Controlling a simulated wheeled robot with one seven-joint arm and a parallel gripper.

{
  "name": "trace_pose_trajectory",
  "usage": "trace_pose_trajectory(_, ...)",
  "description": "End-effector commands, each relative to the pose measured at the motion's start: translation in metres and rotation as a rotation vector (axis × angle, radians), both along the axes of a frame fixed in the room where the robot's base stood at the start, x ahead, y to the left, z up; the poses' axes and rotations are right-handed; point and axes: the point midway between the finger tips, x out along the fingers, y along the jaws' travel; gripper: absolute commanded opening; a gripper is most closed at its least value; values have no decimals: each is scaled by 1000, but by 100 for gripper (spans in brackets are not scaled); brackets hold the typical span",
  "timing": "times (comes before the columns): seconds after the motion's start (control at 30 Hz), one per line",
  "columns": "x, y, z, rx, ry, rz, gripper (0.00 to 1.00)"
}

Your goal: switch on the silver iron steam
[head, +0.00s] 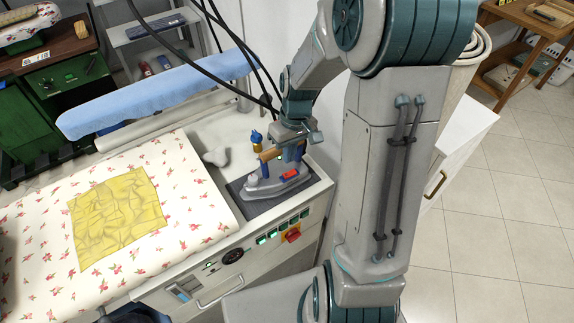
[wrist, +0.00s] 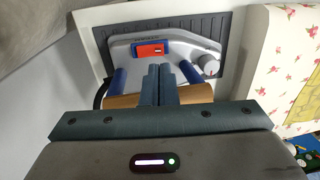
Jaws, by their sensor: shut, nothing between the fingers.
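The silver iron (head: 262,188) rests on a dark ribbed mat (head: 238,203) at the right end of the ironing table. In the wrist view the iron (wrist: 185,50) shows a red switch (wrist: 150,49) in a blue frame, a round grey knob (wrist: 208,66), blue posts and a wooden handle (wrist: 199,94). The red switch (head: 289,174) also shows in the head view. My gripper (wrist: 158,72) is shut and empty, its fingertips pointing at the iron just below the switch in the wrist view. I cannot tell whether they touch it. The switch's position is unclear.
A floral ironing surface (head: 40,225) with a crumpled yellow cloth (head: 118,215) lies left of the iron. A blue padded sleeve board (head: 160,92) stands behind. Black cables hang close to my gripper. The table front carries green buttons and a red switch (head: 291,236).

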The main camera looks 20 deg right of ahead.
Motion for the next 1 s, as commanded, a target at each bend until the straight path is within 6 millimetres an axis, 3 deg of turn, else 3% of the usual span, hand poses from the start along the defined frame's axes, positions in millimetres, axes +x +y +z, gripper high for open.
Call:
trace_pose_trajectory(0.2,-2,5,-36,0,3,2,0)
trace_pose_trajectory(0.4,-2,6,-53,1,1,1,0)
trace_pose_trajectory(1.0,-2,8,-63,-1,-1,1,0)
